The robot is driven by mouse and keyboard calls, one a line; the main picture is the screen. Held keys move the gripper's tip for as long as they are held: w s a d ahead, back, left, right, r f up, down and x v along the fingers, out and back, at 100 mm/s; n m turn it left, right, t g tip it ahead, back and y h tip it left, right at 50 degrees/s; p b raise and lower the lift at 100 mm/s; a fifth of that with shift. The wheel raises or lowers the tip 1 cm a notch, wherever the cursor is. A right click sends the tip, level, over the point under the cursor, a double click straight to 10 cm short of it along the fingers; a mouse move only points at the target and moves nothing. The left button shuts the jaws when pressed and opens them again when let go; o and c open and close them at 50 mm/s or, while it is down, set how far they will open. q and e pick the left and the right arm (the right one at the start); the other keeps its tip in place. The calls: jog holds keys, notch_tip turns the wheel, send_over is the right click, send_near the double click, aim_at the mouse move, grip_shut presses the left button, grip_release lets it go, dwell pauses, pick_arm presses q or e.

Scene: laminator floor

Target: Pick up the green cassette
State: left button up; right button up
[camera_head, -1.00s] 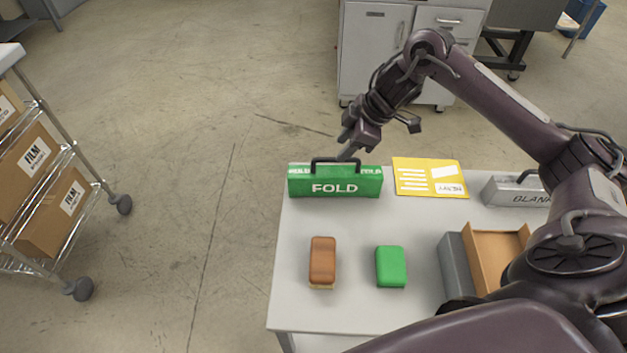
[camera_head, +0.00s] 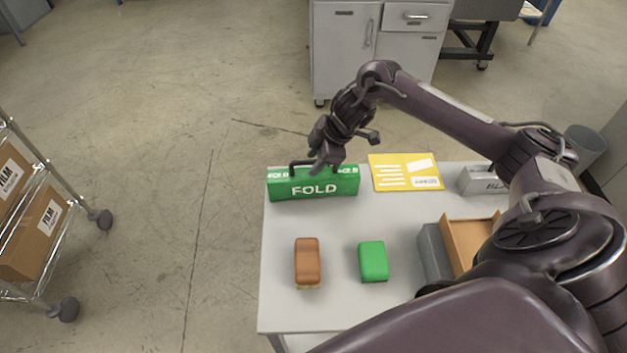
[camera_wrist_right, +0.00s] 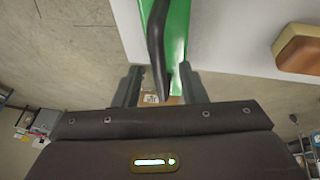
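The green cassette (camera_head: 313,184), marked FOLD, stands at the far left corner of the white table with its black handle (camera_head: 300,164) on top. My right gripper (camera_head: 318,165) is at the handle, just above the cassette. In the right wrist view, the gripper's fingers (camera_wrist_right: 157,84) are apart, and the black handle (camera_wrist_right: 156,40) runs between them without visible contact on both sides. The green cassette (camera_wrist_right: 178,30) shows beneath it. My left gripper is not in view.
A yellow sheet (camera_head: 405,172) lies right of the cassette, and a grey BLANK cassette (camera_head: 481,181) stands farther right. A brown block (camera_head: 307,262), a green block (camera_head: 373,261) and an orange-brown tray (camera_head: 462,246) are nearer. A cart (camera_head: 68,200) with boxes stands left.

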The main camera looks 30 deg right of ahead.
grip_shut()
jog(key=shift+r, duration=0.15)
dwell(1.1)
